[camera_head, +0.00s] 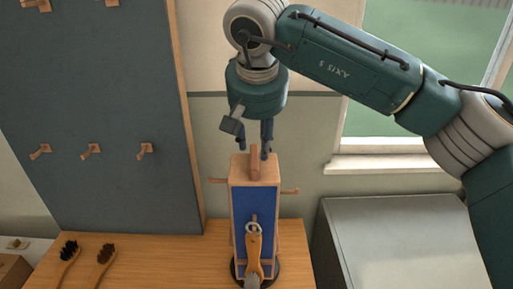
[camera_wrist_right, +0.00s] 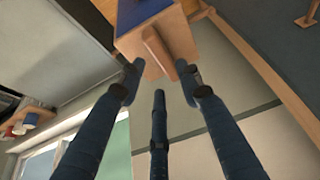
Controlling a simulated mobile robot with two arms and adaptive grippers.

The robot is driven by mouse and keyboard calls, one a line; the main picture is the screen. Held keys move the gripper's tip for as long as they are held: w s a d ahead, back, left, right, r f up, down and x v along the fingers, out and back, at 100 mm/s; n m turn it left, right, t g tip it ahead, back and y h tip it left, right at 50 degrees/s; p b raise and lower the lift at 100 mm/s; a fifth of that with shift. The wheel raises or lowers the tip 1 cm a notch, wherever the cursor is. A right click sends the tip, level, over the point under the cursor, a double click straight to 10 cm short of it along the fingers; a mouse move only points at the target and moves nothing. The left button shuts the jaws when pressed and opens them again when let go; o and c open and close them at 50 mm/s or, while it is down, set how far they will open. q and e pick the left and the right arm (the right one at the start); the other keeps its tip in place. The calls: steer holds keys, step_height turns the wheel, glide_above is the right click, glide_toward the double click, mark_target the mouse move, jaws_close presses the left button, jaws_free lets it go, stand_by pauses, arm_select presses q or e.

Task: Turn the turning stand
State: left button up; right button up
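The turning stand (camera_head: 240,205) is an upright wooden block with blue panels. It stands on a dark round base near the middle of the table's front. A wooden grip bar (camera_head: 254,165) rises from its top, and pegs stick out of its sides. A tool with an orange wooden handle (camera_head: 254,250) hangs by a ring on its front. My right gripper (camera_head: 255,148) points down over the bar, its fingers spread. In the right wrist view, the bar (camera_wrist_right: 157,48) lies between the fingertips (camera_wrist_right: 158,72), with gaps visible. My left gripper is out of view.
Two brushes with dark bristles, one (camera_head: 68,252) and another (camera_head: 105,256), lie on the wooden table (camera_head: 165,255) at left. A grey pegboard (camera_head: 100,100) with several wooden pegs stands behind. A grey metal box (camera_head: 400,235) is at right, below a window.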

mark_target(257, 156)
steer(key=x, duration=0.2)
steer(key=p+x, duration=0.1)
steer(key=x, duration=0.1)
steer(key=shift+w+r, duration=0.15)
steer(key=shift+w, duration=0.15)
steer(key=shift+p+x, duration=0.3)
steer(key=shift+x, duration=0.85)
steer(key=c, duration=0.3)
jaws_close()
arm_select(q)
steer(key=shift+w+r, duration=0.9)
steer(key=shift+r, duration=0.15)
